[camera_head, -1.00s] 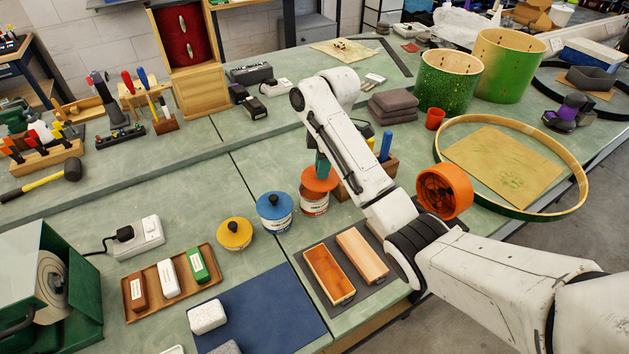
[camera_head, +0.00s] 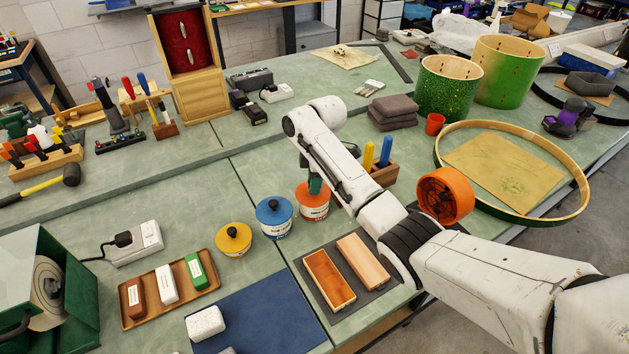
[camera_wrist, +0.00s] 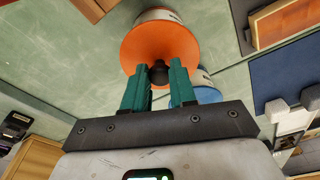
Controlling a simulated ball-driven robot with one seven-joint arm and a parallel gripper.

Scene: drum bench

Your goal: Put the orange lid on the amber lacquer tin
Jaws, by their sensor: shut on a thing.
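The orange lid (camera_head: 306,192) has a dark round knob (camera_wrist: 158,74). My gripper (camera_wrist: 159,70) has its teal fingers on either side of the knob and is shut on it. The amber lacquer tin (camera_head: 315,211), with a white label, is directly under the lid in the head view. The lid looks level and lined up with the tin's top, at or very near its rim; the contact line is too small to make out. In the wrist view the lid (camera_wrist: 158,42) hides most of the tin (camera_wrist: 157,15).
A blue-lidded tin (camera_head: 273,218) stands just left of the amber tin, and a yellow-lidded tin (camera_head: 233,240) farther left. A wooden box (camera_head: 327,280) and block (camera_head: 362,262) lie in front on a dark mat. A wooden holder (camera_head: 383,172) stands behind my arm.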

